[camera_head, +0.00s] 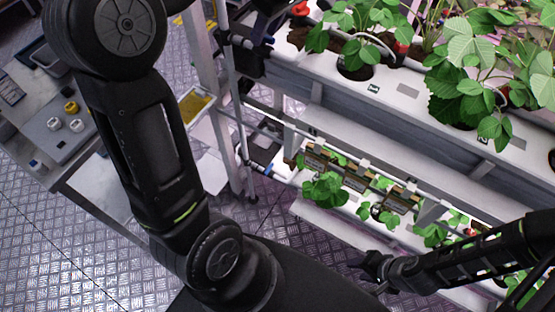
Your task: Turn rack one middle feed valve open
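A vertical feed pipe (232,90) runs up the left end of the planted rack. Near the upper visible trough, a dark fitting with a small blue part (268,41) sits by this pipe; it looks like a valve, but its handle position is too small to tell. A similar blue-marked fitting (268,170) sits by the lower trough. My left gripper (272,10) seems to be the dark shape at the top edge, just above the upper fitting; its fingers are not clear, nor is any contact. My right gripper (375,267) is low in front of the lower trough, fingers unclear.
The upper trough (400,92) and lower trough (330,222) hold leafy plants. A grey bench (100,185) with a block of knobs (60,128) stands at left. A yellow-topped item (194,105) is by the rack post. Metal floor (60,265) is open at lower left.

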